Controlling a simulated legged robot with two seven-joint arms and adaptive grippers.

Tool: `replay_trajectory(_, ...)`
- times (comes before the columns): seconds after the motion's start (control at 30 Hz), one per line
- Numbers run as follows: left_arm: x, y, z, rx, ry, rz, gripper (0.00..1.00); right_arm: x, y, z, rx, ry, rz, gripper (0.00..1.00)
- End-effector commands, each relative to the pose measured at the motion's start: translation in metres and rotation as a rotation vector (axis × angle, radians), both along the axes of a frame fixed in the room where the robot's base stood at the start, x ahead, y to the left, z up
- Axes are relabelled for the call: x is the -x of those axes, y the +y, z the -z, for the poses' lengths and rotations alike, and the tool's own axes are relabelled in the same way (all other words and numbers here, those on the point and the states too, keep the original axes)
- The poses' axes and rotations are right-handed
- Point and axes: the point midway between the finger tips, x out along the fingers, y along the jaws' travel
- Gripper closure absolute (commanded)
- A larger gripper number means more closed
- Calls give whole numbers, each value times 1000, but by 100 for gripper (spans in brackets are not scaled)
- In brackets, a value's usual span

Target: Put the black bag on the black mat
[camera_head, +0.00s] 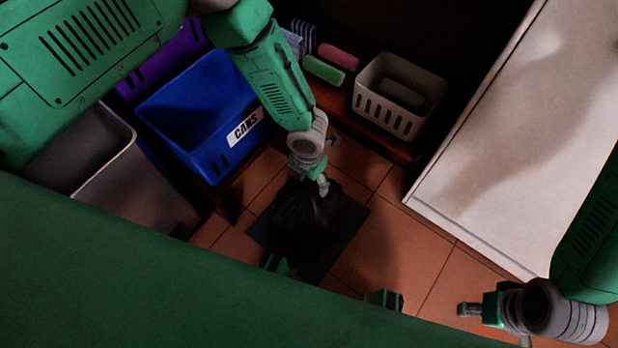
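The black bag (300,213) is in the middle of the head view, over the black mat (346,222) on the tiled floor. Whether it rests on the mat or hangs just above it is hard to tell. My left gripper (312,180) reaches down to the top of the bag and touches or overlaps it. Its fingers are partly hidden against the dark bag, so I cannot tell how far they are closed. My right gripper (470,309) is at the lower right, away from the bag and mat, with no object visible at it.
A blue bin (215,125) labelled "CANS" and a grey bin (105,160) stand left of the mat. A white basket (399,98), a green item (323,70) and a pink item (338,56) are on a low wooden shelf behind. A white surface (510,140) fills the right side.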

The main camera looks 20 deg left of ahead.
Motion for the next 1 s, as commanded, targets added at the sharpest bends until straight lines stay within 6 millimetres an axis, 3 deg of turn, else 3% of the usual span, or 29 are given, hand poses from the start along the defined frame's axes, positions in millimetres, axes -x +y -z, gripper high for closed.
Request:
replay_trajectory(0.27, 0, -1, -5, 0, 0, 1, 27, 0, 0, -3, 0, 0, 0, 60)
replay_trajectory(0.37, -1, 0, -19, 0, -1, 1, 27, 0, 0, -9, 0, 0, 0, 60)
replay_trajectory(0.7, -1, 0, -92, 1, -2, 0, 27, 0, 0, -40, 0, 0, 0, 60)
replay_trajectory(1.0, 0, 0, -121, 1, 0, 1, 27, 0, 0, -50, 0, 0, 0, 60)
